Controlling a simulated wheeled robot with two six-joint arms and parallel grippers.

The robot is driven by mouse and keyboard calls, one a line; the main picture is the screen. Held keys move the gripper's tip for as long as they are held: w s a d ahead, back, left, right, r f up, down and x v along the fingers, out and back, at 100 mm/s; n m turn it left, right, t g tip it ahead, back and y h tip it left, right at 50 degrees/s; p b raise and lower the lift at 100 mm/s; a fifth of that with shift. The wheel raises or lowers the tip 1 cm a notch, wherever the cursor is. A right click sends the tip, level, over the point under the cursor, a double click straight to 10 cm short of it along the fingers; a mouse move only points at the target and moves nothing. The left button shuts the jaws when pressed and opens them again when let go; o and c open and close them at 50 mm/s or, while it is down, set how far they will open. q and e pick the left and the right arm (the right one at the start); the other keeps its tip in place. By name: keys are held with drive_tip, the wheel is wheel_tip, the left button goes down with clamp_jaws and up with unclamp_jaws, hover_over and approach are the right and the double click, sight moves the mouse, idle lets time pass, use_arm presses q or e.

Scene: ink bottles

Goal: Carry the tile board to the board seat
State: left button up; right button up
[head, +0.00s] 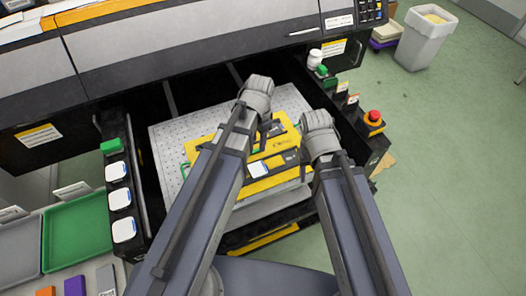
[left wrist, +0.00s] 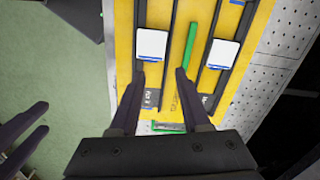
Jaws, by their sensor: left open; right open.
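The tile board (head: 282,137) is yellow with black strips and lies on a perforated grey plate (head: 170,140) in the open drawer of the machine. My arms partly cover it. In the left wrist view the board (left wrist: 176,30) carries white square tiles (left wrist: 151,45) and a green bar (left wrist: 190,46). My left gripper (left wrist: 161,76) is open above the board, with nothing between its fingers that I can tell as held. My right gripper (head: 307,155) is at the board's right side; its open fingers (left wrist: 22,128) also show in the left wrist view. I cannot tell which part is the board seat.
White square-topped bottles (head: 121,199) line the drawer's left wall. A red emergency button (head: 374,117) and small labelled items stand on the right wall. A green tray (head: 77,232) is at the lower left. A white bin (head: 426,38) stands on open floor at right.

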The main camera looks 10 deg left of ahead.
use_arm(q)
drive_tip(key=s+d+n, duration=0.5)
drive_tip(key=s+d, duration=0.1)
drive_tip(key=s, duration=0.4)
drive_tip(key=shift+y, duration=0.4)
drive_tip(key=shift+r, duration=0.1)
